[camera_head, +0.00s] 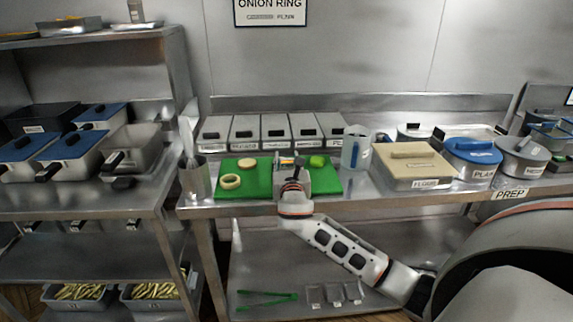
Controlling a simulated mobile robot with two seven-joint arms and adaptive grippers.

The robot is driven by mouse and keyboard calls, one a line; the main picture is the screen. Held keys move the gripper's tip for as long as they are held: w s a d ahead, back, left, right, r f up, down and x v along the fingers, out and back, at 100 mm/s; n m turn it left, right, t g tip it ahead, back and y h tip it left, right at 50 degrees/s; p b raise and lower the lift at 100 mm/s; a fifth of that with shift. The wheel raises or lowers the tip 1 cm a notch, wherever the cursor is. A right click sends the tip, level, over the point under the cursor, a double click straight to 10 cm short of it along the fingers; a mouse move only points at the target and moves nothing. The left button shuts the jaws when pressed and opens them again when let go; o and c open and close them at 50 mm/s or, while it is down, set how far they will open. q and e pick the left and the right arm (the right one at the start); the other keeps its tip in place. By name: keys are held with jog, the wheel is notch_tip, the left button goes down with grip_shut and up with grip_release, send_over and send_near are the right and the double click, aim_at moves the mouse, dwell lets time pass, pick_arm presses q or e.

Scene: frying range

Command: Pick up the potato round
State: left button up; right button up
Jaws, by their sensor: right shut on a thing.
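A pale tan disc (247,163), which looks like a potato round, lies on the green cutting board (259,187) on the counter. A yellowish ring (230,181) lies just in front of it. My right gripper (294,177) is to the right of both, in front of a small grey container (305,182) at the middle of the board. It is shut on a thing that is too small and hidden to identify. A green round item (317,161) lies at the board's right end. My left gripper is not in view.
Several lidded grey bins (275,130) line the back of the counter. A metal cup (196,180) with utensils stands left of the board. A clear jug (355,147), a beige box (412,165) and a blue-lidded pot (472,158) stand right. Green tongs (266,300) lie on the lower shelf.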

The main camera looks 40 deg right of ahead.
jog(key=shift+f, duration=0.35)
jog(key=o, duration=0.9)
jog(key=shift+f, duration=0.1)
jog(key=shift+o, duration=0.2)
